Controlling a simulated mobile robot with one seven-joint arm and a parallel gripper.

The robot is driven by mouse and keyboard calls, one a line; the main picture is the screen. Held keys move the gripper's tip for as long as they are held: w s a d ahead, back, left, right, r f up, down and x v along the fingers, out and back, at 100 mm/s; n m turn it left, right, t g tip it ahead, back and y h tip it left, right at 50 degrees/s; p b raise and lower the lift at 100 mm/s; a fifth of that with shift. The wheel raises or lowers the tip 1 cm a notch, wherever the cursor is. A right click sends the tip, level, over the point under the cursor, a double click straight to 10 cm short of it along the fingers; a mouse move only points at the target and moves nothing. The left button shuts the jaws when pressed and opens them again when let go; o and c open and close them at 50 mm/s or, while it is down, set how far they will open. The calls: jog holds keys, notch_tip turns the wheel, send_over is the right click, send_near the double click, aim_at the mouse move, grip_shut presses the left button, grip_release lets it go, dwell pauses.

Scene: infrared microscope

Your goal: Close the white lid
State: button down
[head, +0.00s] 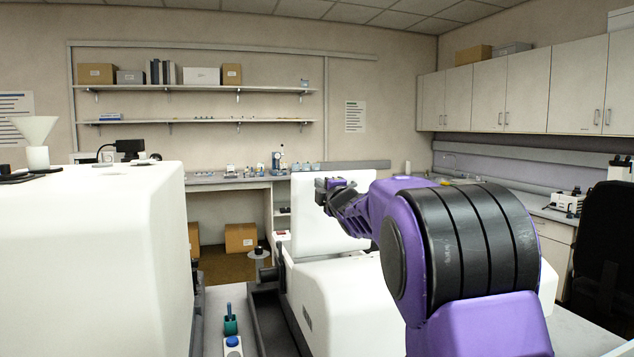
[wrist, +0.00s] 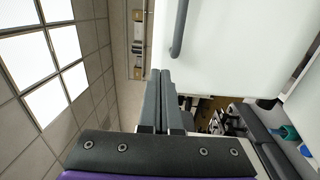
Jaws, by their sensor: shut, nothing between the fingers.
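The white lid (head: 312,222) stands raised, close to upright, at the back of the white microscope housing (head: 335,290). My gripper's fingers (wrist: 160,73) are together and empty, just below the end of the handle in that picture. I cannot tell whether they touch the lid.
A large white instrument (head: 90,260) stands at the left. A dark-edged gap with a green cup (head: 231,325) and a blue-capped item (head: 233,343) lies between it and the housing. A bench (head: 225,180) and shelves (head: 190,88) line the back wall. A black chair (head: 603,240) is at right.

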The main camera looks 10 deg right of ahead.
jog(key=shift+x, duration=1.4)
